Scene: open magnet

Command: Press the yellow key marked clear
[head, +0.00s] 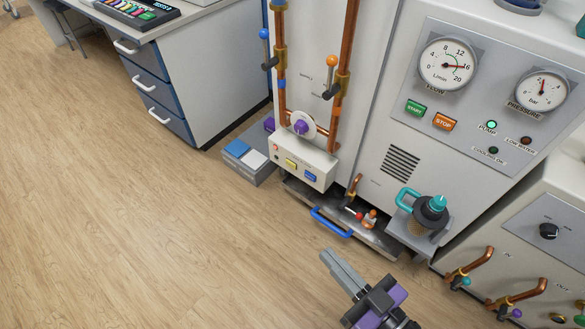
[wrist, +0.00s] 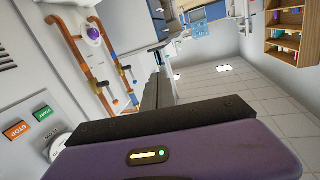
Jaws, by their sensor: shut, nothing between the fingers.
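The yellow key (head: 291,164) sits on the front of a small white box at the foot of the copper pipes in the head view. A red key or lamp (head: 277,149) is to its left and a blue key (head: 310,177) to its right. Lettering there is too small to read. My gripper (head: 327,256) is shut and empty, below and right of the box in the picture and apart from it. Its fingers also show in the wrist view (wrist: 158,84). The yellow key cannot be made out in the wrist view.
A blue-handled drawer (head: 331,222) stands out under the box. A teal-handled jug (head: 430,210) sits on a shelf to the right. Copper pipes (head: 282,60) with levers rise above the box. A grey stack (head: 246,163) is left of it. The floor at left is clear.

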